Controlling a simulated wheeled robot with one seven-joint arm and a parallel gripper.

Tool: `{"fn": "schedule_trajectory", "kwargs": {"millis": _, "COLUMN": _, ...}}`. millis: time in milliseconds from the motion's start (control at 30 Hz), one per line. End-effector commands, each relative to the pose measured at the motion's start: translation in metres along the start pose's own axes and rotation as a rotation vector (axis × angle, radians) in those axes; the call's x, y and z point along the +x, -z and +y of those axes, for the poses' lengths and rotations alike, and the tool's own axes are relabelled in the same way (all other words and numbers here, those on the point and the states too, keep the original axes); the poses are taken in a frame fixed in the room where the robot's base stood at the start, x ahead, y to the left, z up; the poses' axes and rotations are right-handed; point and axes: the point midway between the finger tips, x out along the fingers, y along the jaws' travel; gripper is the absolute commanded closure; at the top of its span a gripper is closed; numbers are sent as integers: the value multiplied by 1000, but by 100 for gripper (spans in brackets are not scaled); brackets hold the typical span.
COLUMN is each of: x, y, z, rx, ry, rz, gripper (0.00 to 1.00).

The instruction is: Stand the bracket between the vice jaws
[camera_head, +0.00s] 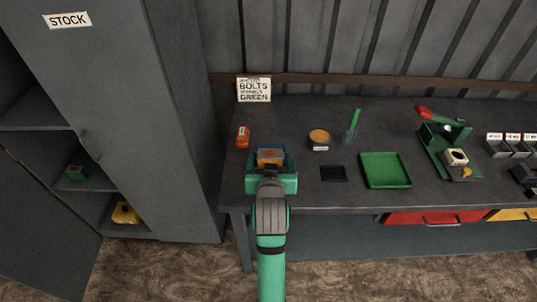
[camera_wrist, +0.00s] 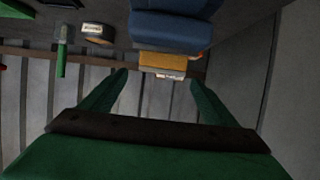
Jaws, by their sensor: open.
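The blue vice (camera_head: 260,169) stands at the left front of the bench. It shows as a blue block at the top of the wrist view (camera_wrist: 170,32). An orange-yellow piece (camera_head: 270,155) sits at the vice, and it also shows against the blue in the wrist view (camera_wrist: 165,61). I cannot tell whether this piece is the bracket or how it sits in the jaws. My gripper (camera_head: 271,178) is at the near side of the vice and partly hides it. In the wrist view its green fingers (camera_wrist: 158,79) are wide apart, with nothing held between them.
A red item (camera_head: 243,137) lies left of the vice. To the right are a round tin (camera_head: 319,136), a green brush (camera_head: 353,124), a black pad (camera_head: 333,173), a green tray (camera_head: 385,170) and a green machine (camera_head: 446,144). A grey cabinet (camera_head: 175,120) stands close at left.

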Motion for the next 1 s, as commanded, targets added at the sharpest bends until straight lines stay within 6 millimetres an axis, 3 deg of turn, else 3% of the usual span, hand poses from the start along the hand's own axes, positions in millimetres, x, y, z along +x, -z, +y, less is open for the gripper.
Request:
{"fn": "schedule_trajectory", "kwargs": {"millis": 200, "x": -42, "y": 0, "z": -4, "rx": -2, "ry": 6, "rz": 1, "gripper": 19}}
{"fn": "schedule_trajectory", "kwargs": {"millis": 400, "x": -62, "y": 0, "z": -5, "rx": -3, "ry": 8, "rz": 1, "gripper": 19}}
{"fn": "schedule_trajectory", "kwargs": {"millis": 1000, "x": -67, "y": 0, "z": -4, "rx": -2, "ry": 6, "rz": 0, "gripper": 19}}
